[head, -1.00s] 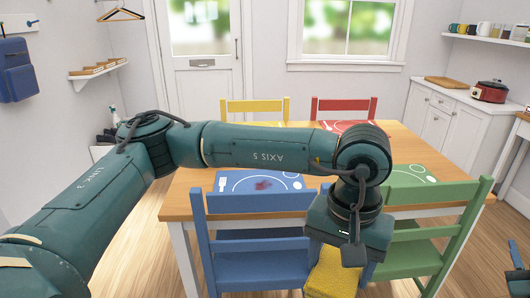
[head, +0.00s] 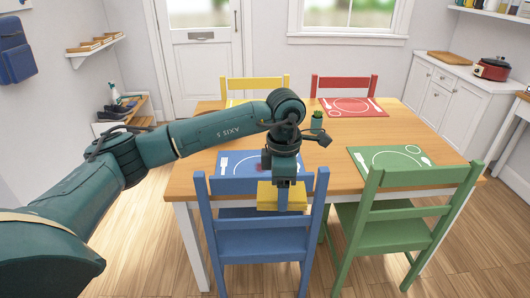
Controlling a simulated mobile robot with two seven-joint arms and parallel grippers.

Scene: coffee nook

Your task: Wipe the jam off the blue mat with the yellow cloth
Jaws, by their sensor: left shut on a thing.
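The blue mat (head: 232,168) lies on the near left side of the table, with white cutlery and plate outlines. A bit of the dark red jam (head: 260,168) shows on it beside my left gripper, which hides the rest. My left gripper (head: 282,188) points down at the mat's near edge and is shut on the yellow cloth (head: 267,196). My right gripper is out of view.
The blue chair (head: 262,246) stands close in front of the mat, its back rising across it. The green chair (head: 402,236) is to its right. A potted plant (head: 317,121) stands mid-table. The green mat (head: 390,160) and red mat (head: 350,107) lie flat.

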